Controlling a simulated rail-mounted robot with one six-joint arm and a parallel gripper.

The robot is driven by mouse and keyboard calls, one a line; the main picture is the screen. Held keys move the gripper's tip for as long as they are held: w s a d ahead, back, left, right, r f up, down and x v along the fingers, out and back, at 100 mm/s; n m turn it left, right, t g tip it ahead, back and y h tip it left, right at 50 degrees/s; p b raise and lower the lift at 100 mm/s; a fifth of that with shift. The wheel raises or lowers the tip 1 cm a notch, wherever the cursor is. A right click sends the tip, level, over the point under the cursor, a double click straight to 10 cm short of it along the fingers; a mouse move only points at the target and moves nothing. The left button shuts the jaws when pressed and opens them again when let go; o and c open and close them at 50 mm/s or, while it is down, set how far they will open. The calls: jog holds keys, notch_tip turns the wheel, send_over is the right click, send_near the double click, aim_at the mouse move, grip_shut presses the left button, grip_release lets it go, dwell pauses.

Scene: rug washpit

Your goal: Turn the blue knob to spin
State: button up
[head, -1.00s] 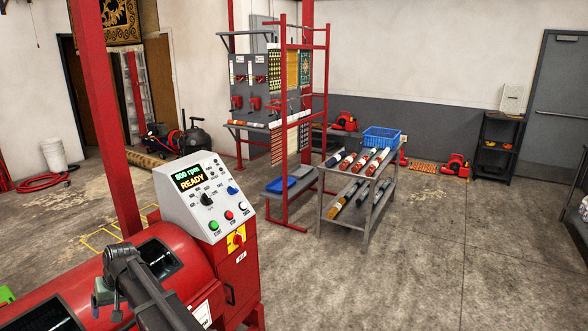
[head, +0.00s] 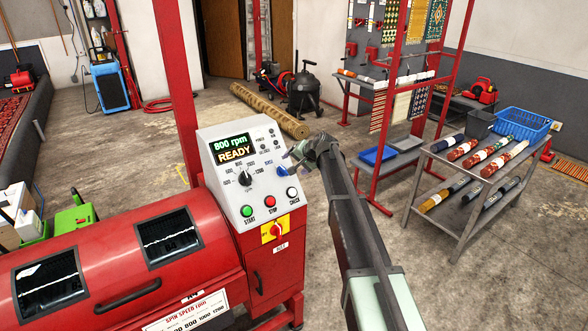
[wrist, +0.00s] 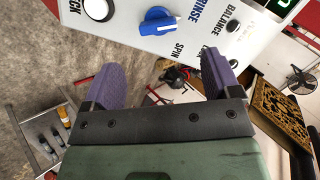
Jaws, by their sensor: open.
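The blue knob (wrist: 158,22) is on the sloping white control panel (wrist: 115,22) of the red machine. In the wrist view its white pointer line is turned toward the right, on the side of the RINSE label (wrist: 208,8). The SPIN label (wrist: 179,50) is below and right of the knob. In the head view the knob (head: 282,169) sits on the panel's right side, partly crowded by my gripper (head: 298,154). My gripper (wrist: 160,78) is open and empty, its two purple fingers apart, with the knob beyond the gap between the tips and not held.
The panel also has a black speed knob (head: 245,178), a green button (head: 247,211), a red button (head: 270,201), a white button (head: 292,192) and a red switch on yellow (head: 275,231). The screen (head: 234,149) reads 800 rpm READY. A rack (head: 470,200) of rolls stands right.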

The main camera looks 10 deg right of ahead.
aim_at(285, 170)
jog(key=b+x, duration=0.2)
jog(key=x, duration=0.1)
jog(key=b+x, duration=0.2)
jog(key=x, duration=0.2)
jog(key=b+x, duration=0.3)
jog(key=shift+w+d+f, duration=0.1)
jog(key=shift+d+f, duration=0.1)
jog(key=shift+f, duration=0.1)
jog(key=shift+w+a, duration=0.1)
jog(key=shift+w, duration=0.05)
jog(key=shift+r, duration=0.1)
jog(key=c, duration=0.9)
